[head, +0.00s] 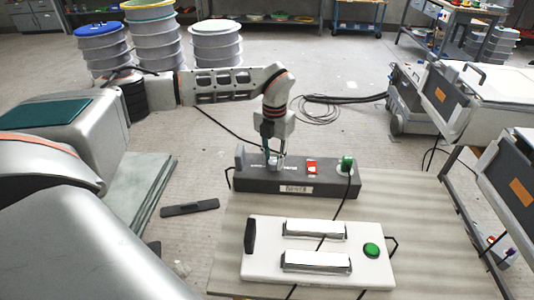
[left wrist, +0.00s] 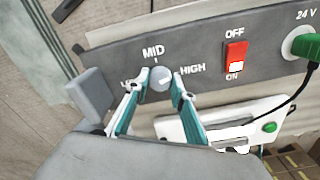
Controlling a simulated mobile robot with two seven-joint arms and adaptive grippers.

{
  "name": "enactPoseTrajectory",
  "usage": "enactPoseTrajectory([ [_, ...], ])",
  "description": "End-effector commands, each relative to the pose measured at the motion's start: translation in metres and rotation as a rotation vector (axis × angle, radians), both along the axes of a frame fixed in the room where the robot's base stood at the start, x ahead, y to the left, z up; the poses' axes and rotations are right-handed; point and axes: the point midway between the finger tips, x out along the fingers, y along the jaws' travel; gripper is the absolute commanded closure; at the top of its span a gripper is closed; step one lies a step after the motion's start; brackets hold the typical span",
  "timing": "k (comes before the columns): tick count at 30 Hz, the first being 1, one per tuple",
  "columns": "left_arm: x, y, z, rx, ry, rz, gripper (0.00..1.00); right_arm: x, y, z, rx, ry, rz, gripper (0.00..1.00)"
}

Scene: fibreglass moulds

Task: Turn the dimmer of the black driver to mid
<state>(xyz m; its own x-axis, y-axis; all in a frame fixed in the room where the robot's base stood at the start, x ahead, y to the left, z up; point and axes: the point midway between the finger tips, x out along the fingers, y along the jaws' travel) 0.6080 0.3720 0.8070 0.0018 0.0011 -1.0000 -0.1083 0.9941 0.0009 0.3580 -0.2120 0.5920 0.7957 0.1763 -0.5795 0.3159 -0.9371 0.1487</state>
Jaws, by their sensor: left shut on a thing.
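The black driver (head: 330,183) is a long dark box at the back edge of the table in the head view. Its panel (left wrist: 208,52) fills the left wrist view. The round grey dimmer knob (left wrist: 160,78) sits below the MID label, with HIGH to its right and the low label partly hidden by a finger. I cannot tell clearly where the knob's mark points. My left gripper (head: 274,160) reaches down onto the driver. Its teal fingers (left wrist: 160,92) are shut on the knob, one on each side. My right gripper is not in view.
A red OFF/ON switch (left wrist: 235,55) and a green 24 V plug (left wrist: 304,45) with a black cable are right of the knob. A white unit (head: 262,258) with two pale bars and a green button (head: 371,250) lies in front. The table's right side (head: 430,220) is bare.

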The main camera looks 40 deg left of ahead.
Motion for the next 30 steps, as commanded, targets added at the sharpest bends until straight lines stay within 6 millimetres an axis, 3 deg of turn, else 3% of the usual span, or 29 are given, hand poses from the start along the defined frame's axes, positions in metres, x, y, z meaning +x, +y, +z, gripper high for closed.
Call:
enactPoseTrajectory([
  [1,-0.001,-0.001,0.007,0.0,-0.001,0.027,0.98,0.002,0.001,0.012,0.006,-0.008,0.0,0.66],
  [12,-0.002,-0.001,0.003,0.0,0.006,0.332,0.98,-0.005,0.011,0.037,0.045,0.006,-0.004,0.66],
  [30,-0.003,-0.001,-0.001,0.001,0.007,0.901,0.98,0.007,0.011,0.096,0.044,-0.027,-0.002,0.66],
])
